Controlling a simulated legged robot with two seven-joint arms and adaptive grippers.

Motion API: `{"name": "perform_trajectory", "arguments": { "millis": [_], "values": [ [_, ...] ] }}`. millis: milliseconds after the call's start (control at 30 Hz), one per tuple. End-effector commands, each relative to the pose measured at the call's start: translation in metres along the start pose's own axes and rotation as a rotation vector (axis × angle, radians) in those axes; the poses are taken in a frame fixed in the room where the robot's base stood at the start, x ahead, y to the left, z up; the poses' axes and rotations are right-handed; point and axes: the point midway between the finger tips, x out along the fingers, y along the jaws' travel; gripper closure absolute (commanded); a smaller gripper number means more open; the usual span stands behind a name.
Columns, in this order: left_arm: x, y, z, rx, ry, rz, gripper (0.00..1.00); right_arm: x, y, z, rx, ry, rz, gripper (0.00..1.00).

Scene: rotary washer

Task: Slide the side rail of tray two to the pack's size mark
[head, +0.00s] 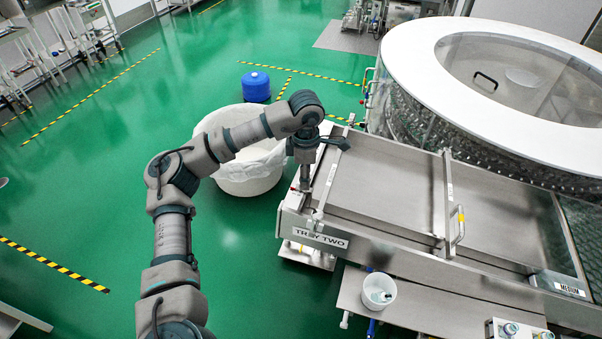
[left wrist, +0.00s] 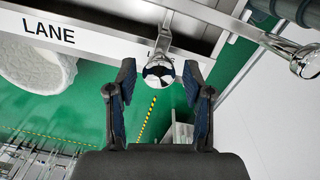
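The tray marked TRAY TWO (head: 375,185) is a shallow metal tray on the machine's near side. A metal rail with an upright handle (head: 460,225) crosses it at mid-length; another bar with a pale strip (head: 328,185) lies near its left end. My left gripper (head: 305,180) points down at that left end, its fingers small and dark in the head view. In the left wrist view the left gripper (left wrist: 160,75) is open, with a round metal knob (left wrist: 158,68) on a stem between its fingertips; gaps show on both sides. My right gripper is not in view.
A MEDIUM label (head: 569,289) is at the tray front's right. A LANE label (left wrist: 48,28) and a partly hidden one show in the wrist view, with a second knob (left wrist: 306,62) at right. A lined white bin (head: 250,175) stands behind my arm; a white cup (head: 379,291) sits in front.

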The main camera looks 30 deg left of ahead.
Motion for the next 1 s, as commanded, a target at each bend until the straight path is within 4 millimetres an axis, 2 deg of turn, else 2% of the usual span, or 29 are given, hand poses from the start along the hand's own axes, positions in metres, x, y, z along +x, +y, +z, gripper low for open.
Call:
{"name": "perform_trajectory", "arguments": {
  "millis": [167, 367, 467, 800, 1000],
  "values": [
    [0.001, 0.001, -0.004, -0.003, 0.002, -0.001, 0.41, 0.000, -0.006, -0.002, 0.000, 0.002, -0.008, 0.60],
    [-0.003, 0.003, -0.007, -0.005, -0.001, -0.002, 0.41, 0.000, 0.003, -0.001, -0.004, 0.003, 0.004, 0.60],
    [-0.016, 0.004, -0.006, -0.005, -0.002, 0.000, 0.41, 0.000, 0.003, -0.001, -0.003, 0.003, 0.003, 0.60],
    [-0.093, 0.002, 0.000, -0.003, 0.001, 0.002, 0.41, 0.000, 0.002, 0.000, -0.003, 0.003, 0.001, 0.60],
    [-0.114, 0.001, 0.003, -0.001, 0.005, 0.001, 0.41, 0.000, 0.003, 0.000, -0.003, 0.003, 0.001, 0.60]
  ]
}}
